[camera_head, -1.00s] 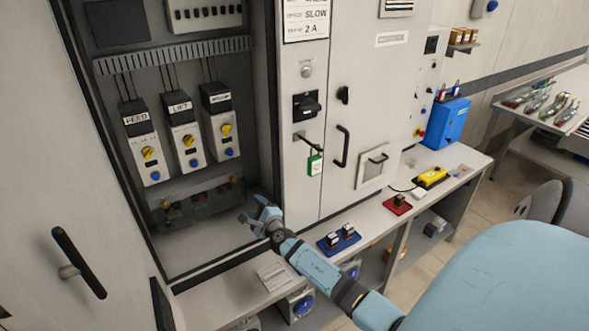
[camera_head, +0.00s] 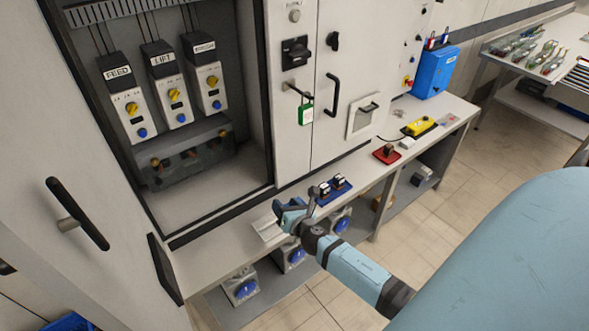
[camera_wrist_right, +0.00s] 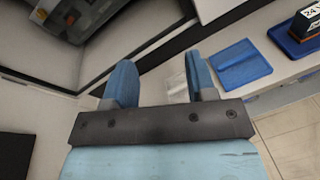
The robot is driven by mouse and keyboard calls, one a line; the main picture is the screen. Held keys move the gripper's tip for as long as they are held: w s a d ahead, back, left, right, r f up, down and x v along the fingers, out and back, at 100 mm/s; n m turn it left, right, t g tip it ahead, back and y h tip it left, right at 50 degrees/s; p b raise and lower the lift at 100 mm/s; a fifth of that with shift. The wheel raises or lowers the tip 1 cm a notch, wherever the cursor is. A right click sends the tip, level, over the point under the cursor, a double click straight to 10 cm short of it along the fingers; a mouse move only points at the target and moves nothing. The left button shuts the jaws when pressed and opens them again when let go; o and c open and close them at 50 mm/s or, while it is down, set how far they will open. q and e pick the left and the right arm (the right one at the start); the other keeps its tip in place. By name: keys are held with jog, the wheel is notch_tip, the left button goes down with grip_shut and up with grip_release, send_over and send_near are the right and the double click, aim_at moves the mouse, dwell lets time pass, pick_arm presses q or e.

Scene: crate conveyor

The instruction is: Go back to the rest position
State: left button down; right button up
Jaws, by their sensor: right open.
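My right gripper (camera_head: 295,206) is open and empty in the head view, above the front ledge of the cabinet. In the right wrist view its two blue fingers (camera_wrist_right: 162,88) stand apart with nothing between them. A white paper card (camera_head: 268,230) lies on the ledge beside the gripper, partly covered by it. It shows in the wrist view (camera_wrist_right: 176,86) behind the fingers. A blue tray (camera_head: 334,193) with small dark blocks lies just right of the gripper. My left gripper is not in view.
An open cabinet holds several drive modules (camera_head: 172,100) at left, with its door (camera_head: 60,190) swung out. The ledge carries a red tray (camera_head: 386,156), a yellow control box (camera_head: 419,126) and a blue box (camera_head: 434,72). Floor at right is free.

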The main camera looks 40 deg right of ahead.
jog(key=shift+s+f+m, duration=0.15)
jog(key=shift+s+m, duration=0.25)
